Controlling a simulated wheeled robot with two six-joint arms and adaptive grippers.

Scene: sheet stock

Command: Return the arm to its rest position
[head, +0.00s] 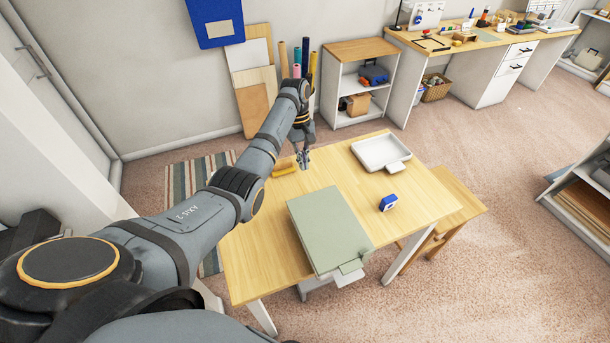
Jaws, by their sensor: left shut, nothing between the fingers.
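My left arm reaches in from the left, out over the wooden table (262,248). My left gripper (304,163) points down above the table's far left part and is shut, with nothing seen in it. A yellow item (284,169) lies just left of the gripper, partly hidden by the arm. Whether the fingertips touch the table I cannot tell. My right gripper is not in view.
A green sheet or board (328,228) lies on the table's near part, with a small tab at its front edge. A white tray (381,152) stands at the back right. A small blue-and-white item (388,202) sits right of the board. A stool (458,200) stands beside the table.

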